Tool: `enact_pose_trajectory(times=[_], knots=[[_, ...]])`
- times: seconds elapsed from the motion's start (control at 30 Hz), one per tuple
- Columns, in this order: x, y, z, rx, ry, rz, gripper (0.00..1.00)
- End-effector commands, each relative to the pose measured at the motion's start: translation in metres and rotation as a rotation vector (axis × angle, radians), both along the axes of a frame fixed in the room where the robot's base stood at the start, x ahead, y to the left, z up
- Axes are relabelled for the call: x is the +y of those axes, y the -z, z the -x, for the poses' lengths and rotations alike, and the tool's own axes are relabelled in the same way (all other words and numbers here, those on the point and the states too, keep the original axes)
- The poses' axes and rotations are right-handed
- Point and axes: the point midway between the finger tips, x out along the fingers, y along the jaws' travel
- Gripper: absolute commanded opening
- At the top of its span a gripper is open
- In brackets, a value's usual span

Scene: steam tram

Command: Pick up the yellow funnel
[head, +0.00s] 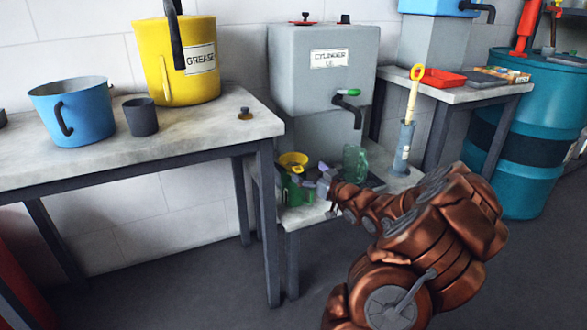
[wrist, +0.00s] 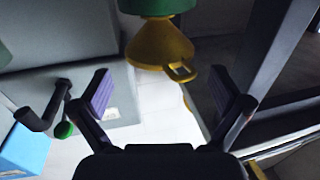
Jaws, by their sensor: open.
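The yellow funnel (head: 292,161) sits on top of a green container (head: 291,190) on the low shelf beside the grey cylinder oil tank. In the wrist view the funnel (wrist: 158,48) shows upside down with its small loop handle towards the lower right, below the green container (wrist: 155,5). My gripper (head: 321,187) is close to the right of the funnel and container in the head view. In the wrist view my gripper (wrist: 161,88) has its two fingers wide apart, with nothing between them. The funnel is beyond the fingertips, apart from them.
A clear green jug (head: 355,163) stands right of my gripper, under the tank's tap (head: 350,108). A grey cylinder (head: 404,145) with a yellow-handled tool stands farther right. The grey tank (head: 320,75) is behind. The higher table (head: 190,140) and its leg are close on the left.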

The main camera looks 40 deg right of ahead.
Motion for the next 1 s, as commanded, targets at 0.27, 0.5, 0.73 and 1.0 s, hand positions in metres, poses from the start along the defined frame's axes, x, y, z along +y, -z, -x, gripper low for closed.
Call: enact_pose_trajectory(times=[0.27,0.5,0.73,1.0], knots=[[-0.003,-0.002,-0.02,-0.003,-0.002,0.003,1.0],[-0.006,-0.003,-0.042,0.0,-0.002,0.003,1.0],[-0.008,-0.005,-0.051,0.001,0.0,0.001,1.0],[-0.008,-0.005,-0.051,0.0,0.0,0.001,0.97]])
